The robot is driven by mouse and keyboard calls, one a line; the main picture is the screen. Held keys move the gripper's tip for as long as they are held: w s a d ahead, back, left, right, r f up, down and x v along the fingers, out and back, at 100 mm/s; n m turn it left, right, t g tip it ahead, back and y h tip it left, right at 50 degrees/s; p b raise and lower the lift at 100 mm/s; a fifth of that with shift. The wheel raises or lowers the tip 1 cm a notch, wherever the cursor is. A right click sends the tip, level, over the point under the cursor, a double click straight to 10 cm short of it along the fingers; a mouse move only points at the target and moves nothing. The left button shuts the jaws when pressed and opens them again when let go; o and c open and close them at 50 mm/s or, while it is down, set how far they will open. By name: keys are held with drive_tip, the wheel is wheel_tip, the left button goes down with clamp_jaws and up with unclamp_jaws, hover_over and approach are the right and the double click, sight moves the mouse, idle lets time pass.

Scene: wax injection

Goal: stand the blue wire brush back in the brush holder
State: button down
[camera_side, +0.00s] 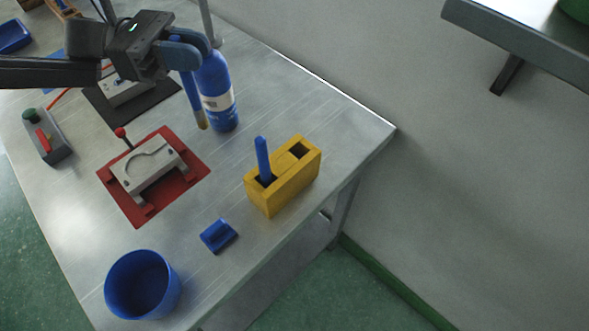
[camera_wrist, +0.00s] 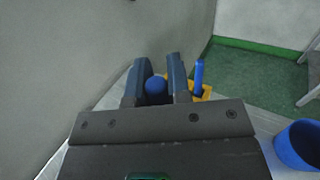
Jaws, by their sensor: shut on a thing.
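My gripper (camera_side: 182,50) is shut on the blue wire brush (camera_side: 190,98), high over the table. The brush hangs down, slightly tilted, with its brass-coloured end lowest. The yellow brush holder (camera_side: 283,190) stands to the lower right of it, apart from the brush. A second blue handle (camera_side: 263,158) stands in the holder's near-left opening; the far-right opening looks empty. In the wrist view my fingers (camera_wrist: 160,80) have a round blue shape between them; I cannot tell whether it is the brush or the bottle. The holder (camera_wrist: 205,92) is partly hidden behind a finger.
A blue bottle (camera_side: 219,100) stands right behind the held brush. A red mat (camera_side: 190,182) with a metal mould, a small blue block (camera_side: 219,236) and a blue tub (camera_side: 142,286) are on the table. A control box (camera_side: 48,140) sits at left. The table's right edge is near the holder.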

drive_tip(key=s+d+m+g, duration=0.2)
drive_tip(key=s+d, duration=0.1)
drive_tip(key=d, duration=1.3)
drive_tip(key=shift+y, duration=0.3)
drive_tip(key=shift+s+d+f, duration=0.1)
drive_tip(key=shift+d+f, duration=0.05)
drive_tip(key=shift+f, duration=2.45)
drive_tip(key=shift+s+d+f, duration=0.1)
drive_tip(key=shift+f, duration=2.7)
drive_tip(key=c, duration=1.1)
unclamp_jaws()
drive_tip(key=shift+g, duration=0.3)
drive_tip(key=v, duration=0.7)
drive_tip(key=shift+w+a+r, duration=0.1)
drive_tip(key=shift+a+r, duration=0.1)
drive_tip(key=shift+a, duration=0.1)
